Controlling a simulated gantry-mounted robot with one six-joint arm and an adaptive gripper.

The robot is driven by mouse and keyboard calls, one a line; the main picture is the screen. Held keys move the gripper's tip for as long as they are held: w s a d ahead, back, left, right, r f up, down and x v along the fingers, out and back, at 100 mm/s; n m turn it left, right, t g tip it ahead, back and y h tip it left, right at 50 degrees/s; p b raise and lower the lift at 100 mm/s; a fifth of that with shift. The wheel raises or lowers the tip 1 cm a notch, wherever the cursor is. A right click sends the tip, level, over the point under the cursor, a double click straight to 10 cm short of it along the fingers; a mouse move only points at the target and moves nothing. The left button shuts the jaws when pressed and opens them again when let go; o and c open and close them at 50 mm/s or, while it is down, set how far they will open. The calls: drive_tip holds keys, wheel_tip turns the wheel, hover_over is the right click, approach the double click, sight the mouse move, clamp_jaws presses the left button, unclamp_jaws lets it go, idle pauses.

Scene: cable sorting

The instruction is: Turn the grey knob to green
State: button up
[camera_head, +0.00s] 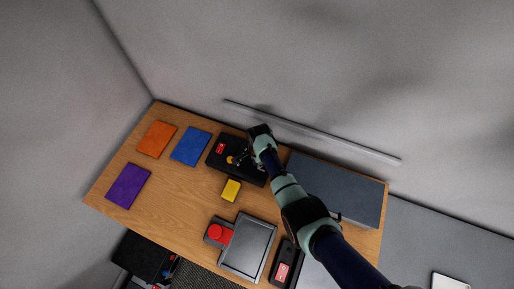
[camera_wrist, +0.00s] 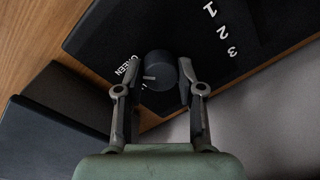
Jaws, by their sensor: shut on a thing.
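The dark grey knob (camera_wrist: 161,66) stands on a black panel (camera_wrist: 95,42) in the wrist view. My gripper (camera_wrist: 158,72) has one finger on each side of the knob and is shut on it. A short pale pointer mark on the knob points left, toward the white GREEN label (camera_wrist: 127,66) beside it. The exact alignment is hard to judge, as the left finger is close to the label. In the head view, my gripper (camera_head: 261,136) is over the right end of the panel (camera_head: 219,166), and the knob cannot be made out there.
A dark grey box (camera_head: 335,188) lies right of the panel. A yellow block (camera_head: 231,190) is in front. Orange (camera_head: 157,139), blue (camera_head: 191,146) and purple (camera_head: 128,186) mats lie left. A red button (camera_head: 219,233) and grey tray (camera_head: 249,247) are near the front edge.

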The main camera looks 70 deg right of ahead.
idle(0.3)
drive_tip(key=o, duration=1.1)
drive_tip(key=shift+o, duration=0.2)
wheel_tip(320, 180, up, 12)
drive_tip(key=shift+s+a, duration=0.2)
drive_tip(key=shift+s, duration=0.05)
